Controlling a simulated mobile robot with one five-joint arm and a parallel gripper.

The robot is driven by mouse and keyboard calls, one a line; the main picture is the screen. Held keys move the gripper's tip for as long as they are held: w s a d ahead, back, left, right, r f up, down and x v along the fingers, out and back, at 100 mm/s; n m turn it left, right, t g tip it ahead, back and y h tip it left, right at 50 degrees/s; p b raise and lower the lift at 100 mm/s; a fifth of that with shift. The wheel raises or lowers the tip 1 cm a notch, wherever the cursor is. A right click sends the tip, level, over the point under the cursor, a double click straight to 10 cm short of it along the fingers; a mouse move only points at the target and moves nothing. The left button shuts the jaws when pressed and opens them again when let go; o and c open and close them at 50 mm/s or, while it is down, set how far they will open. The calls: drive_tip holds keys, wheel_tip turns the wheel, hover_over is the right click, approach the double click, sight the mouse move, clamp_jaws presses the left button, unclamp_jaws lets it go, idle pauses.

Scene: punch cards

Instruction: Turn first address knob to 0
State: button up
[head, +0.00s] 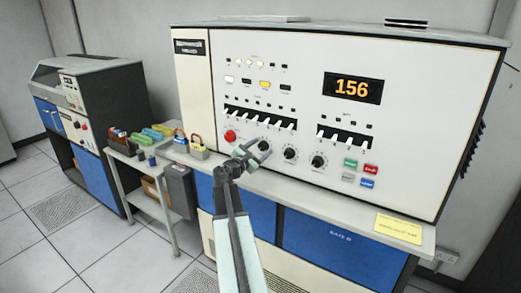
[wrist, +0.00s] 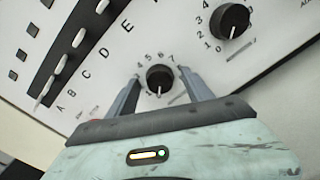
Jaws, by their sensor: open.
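The first address knob (head: 264,146) is the leftmost of three black round knobs on the white console panel. In the wrist view the knob (wrist: 159,79) sits between the two grey fingers of my gripper (wrist: 160,74). The fingers are open, one on each side, with a gap to the knob. Its white pointer line points down in that view. Numerals 4 to 7 show above it; the lower part of its dial is partly hidden by my gripper. In the head view my gripper (head: 253,153) is in front of the panel at this knob.
The second knob (wrist: 234,20) is close by at upper right. A red button (head: 230,135) is left of the first knob, and a row of white switches (head: 260,118) is above. The display (head: 353,88) reads 156. A cart with padlocks (head: 197,146) stands at left.

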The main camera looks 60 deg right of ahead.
drive_tip(key=a, duration=0.7)
drive_tip(key=shift+a, duration=0.35)
drive_tip(key=w+a+n+t, duration=0.2)
drive_tip(key=w+a+t, duration=0.2)
drive_tip(key=w+a, duration=0.75)
drive_tip(key=w+a+f+m+t+y, duration=0.1)
drive_tip(key=w+a+f+y, duration=0.3)
drive_tip(key=a, duration=0.5)
drive_tip(key=w+a+f+m+y, duration=0.1)
drive_tip(key=w+a+f+y, duration=0.3)
drive_tip(key=a, duration=0.6)
drive_tip(key=s+a+f+m+g+y, duration=0.1)
drive_tip(key=s+a+f+m+y, duration=0.2)
drive_tip(key=a, duration=0.7)
drive_tip(key=s+a+f+m+g+y, duration=0.2)
drive_tip(key=a+f, duration=0.5)
drive_tip(key=a, duration=0.4)
drive_tip(key=s+a+f+m+g+y, duration=0.2)
drive_tip(key=s+a+f+m+y, duration=0.3)
drive_tip(key=a, duration=0.5)
drive_tip(key=shift+s+a+f+m, duration=0.15)
drive_tip(key=shift+s+f+m, duration=0.25)
drive_tip(key=shift+s+m, duration=0.5)
